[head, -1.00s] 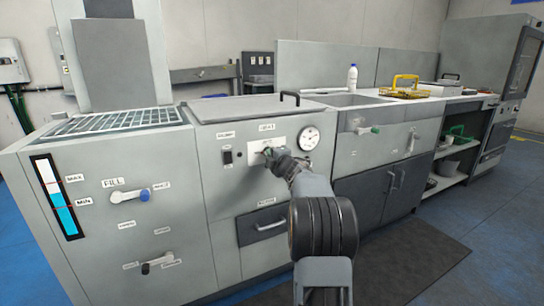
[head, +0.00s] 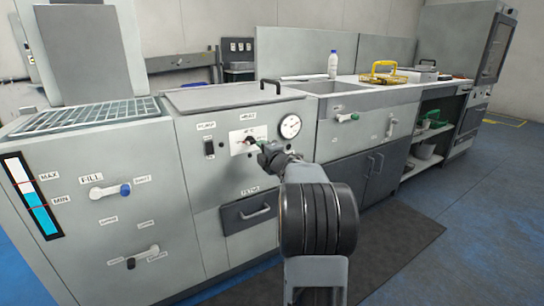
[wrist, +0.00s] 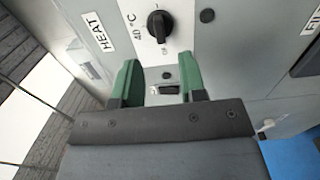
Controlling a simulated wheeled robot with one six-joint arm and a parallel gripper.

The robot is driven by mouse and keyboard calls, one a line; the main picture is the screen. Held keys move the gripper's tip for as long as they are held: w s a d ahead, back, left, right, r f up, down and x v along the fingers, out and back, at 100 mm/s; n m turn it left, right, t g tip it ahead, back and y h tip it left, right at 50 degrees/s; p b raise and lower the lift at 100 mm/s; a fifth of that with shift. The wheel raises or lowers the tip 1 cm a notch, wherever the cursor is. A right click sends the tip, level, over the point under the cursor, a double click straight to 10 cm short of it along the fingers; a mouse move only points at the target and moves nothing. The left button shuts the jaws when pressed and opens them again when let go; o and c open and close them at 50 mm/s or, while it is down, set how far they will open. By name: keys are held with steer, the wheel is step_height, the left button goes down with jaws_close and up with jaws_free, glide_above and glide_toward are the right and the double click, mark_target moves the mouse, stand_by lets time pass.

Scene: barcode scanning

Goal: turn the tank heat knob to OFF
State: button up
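The tank heat knob (wrist: 159,26) is black and sits on a white plate beside the HEAT label (wrist: 96,31) in the wrist view. A "40 °C" mark and a small label, which seems to read OFF, are beside it. I cannot tell its pointer's exact setting. In the head view the knob (head: 250,140) shows small and dark on its white plate, just left of my gripper (head: 263,151). In the wrist view my gripper (wrist: 162,72) has its two green fingers spread apart. The knob is beyond the fingertips, apart from them, with nothing held.
A round gauge (head: 290,126) is right of the knob and a dark rocker switch (head: 209,148) is left. Below is a drawer with a handle (head: 255,213). A lid handle (head: 270,83) stands on the tank top. A blue-tipped FILL lever (head: 111,191) is farther left.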

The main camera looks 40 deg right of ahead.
steer(key=s+a+p, duration=0.1)
steer(key=s, duration=0.6)
steer(key=shift+s, duration=0.1)
stand_by(0.4)
steer(key=s+a+r+m+g+h+p, duration=0.1)
steer(key=a+r+m+g+p, duration=0.3)
steer(key=r+p, duration=0.5)
steer(key=s+a+r+m+g+h+p, duration=0.1)
steer(key=a+r+m+p, duration=0.5)
steer(key=p, duration=0.5)
steer(key=s+a+r+m+g+y+p, duration=0.2)
steer(key=s+a+r+p, duration=0.4)
steer(key=s+a+p, duration=0.3)
steer(key=s+a+r+m+g+y+p, duration=0.2)
steer(key=s+a+r+m+g+p, duration=0.2)
steer(key=s+a+p, duration=0.5)
step_height(320, 180, up, 2)
steer(key=a+g+p, duration=0.1)
steer(key=g+p, duration=0.1)
steer(key=g, duration=0.1)
steer(key=shift+a+y, duration=0.2)
steer(key=shift+y, duration=0.1)
